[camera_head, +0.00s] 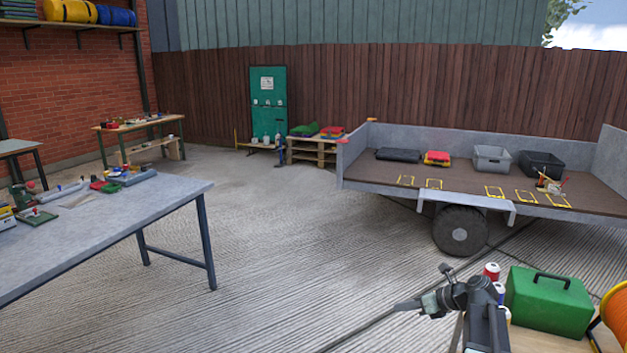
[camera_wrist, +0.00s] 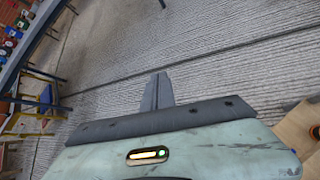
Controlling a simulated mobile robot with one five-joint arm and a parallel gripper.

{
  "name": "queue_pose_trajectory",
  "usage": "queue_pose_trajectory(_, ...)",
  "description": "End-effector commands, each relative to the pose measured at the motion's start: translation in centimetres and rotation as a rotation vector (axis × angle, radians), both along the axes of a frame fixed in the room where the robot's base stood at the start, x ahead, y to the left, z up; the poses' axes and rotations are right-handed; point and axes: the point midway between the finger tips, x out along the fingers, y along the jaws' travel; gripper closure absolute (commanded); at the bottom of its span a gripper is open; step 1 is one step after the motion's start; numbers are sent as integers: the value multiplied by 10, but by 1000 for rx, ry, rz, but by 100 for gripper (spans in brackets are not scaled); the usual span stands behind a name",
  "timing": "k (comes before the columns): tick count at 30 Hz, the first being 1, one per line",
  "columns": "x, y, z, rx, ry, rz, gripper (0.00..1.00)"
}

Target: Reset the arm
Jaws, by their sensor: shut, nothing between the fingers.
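My arm shows at the lower right of the head view, with my gripper (camera_head: 404,305) pointing left over the ribbed ground. The fingers look closed together and hold nothing. In the wrist view my gripper (camera_wrist: 158,90) shows as one narrow dark shape with the pale green housing below it. It is clear of any object, with ribbed ground beyond it.
A green toolbox (camera_head: 548,300), a red-topped can (camera_head: 491,271) and an orange reel (camera_head: 616,310) stand close right of my arm. A long grey table (camera_head: 120,215) is at left. A trailer (camera_head: 470,180) stands behind. Open ground lies between.

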Motion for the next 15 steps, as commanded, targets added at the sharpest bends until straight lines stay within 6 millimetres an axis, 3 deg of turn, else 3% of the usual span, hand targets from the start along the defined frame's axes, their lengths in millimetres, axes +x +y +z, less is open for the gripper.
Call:
queue_pose_trajectory(1, -4, 50, -9, -77, -13, 124, 100)
queue_pose_trajectory(3, -13, 106, -24, -204, -46, 313, 100)
queue_pose_trajectory(6, -38, 177, -45, -400, -120, 626, 100)
queue_pose_trajectory(9, -73, 228, -65, -618, -226, 1000, 100)
queue_pose_trajectory(12, -101, 240, -79, -793, -325, 1335, 100)
queue_pose_trajectory(15, -120, 224, -87, -919, -396, 1613, 100)
